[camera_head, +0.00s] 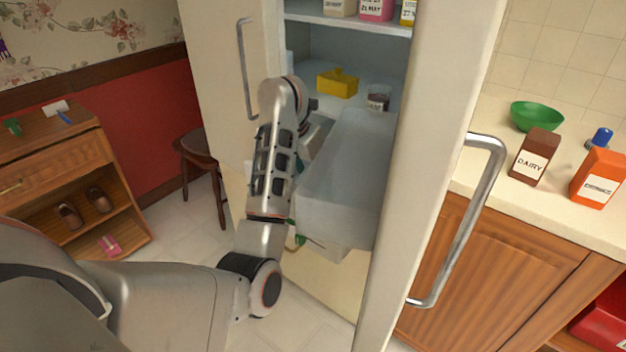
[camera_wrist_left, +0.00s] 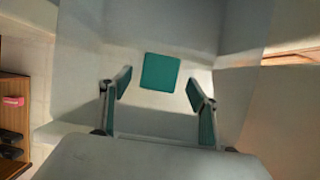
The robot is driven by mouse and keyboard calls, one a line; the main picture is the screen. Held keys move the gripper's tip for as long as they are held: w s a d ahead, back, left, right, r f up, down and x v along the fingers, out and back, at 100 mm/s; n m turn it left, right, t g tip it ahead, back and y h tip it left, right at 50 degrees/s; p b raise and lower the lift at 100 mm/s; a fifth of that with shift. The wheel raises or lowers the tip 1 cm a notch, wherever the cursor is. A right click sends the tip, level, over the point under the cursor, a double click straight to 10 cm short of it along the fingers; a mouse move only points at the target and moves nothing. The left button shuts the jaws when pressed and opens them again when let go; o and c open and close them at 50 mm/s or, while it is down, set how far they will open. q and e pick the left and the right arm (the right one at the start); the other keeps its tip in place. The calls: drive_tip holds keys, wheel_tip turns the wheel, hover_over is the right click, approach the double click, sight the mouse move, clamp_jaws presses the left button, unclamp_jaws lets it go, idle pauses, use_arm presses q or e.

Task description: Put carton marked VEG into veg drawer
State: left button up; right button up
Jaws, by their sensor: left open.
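The fridge drawer (camera_head: 345,190) is a pale translucent box, pulled out below the lower shelf. In the left wrist view pale drawer walls (camera_wrist_left: 90,40) surround a flat teal square (camera_wrist_left: 160,72) on a light surface. It may be the end of a carton; no lettering shows, so I cannot tell whether it is the VEG carton. My left gripper (camera_wrist_left: 159,79) is open, its two green-padded fingers apart on either side of the square in that view. I cannot tell whether they touch anything. In the head view my arm hides most of the gripper. My right gripper is not in view.
The open fridge door (camera_head: 440,130) with its long handle stands right of the drawer. A yellow butter dish (camera_head: 337,84) and a jar (camera_head: 378,98) are on the shelf. A DAIRY carton (camera_head: 533,157), an orange carton (camera_head: 598,178) and a green bowl (camera_head: 537,115) stand on the counter.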

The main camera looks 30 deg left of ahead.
use_arm(q)
drive_tip(key=shift+p+v, duration=0.4)
drive_tip(key=shift+v, duration=0.7)
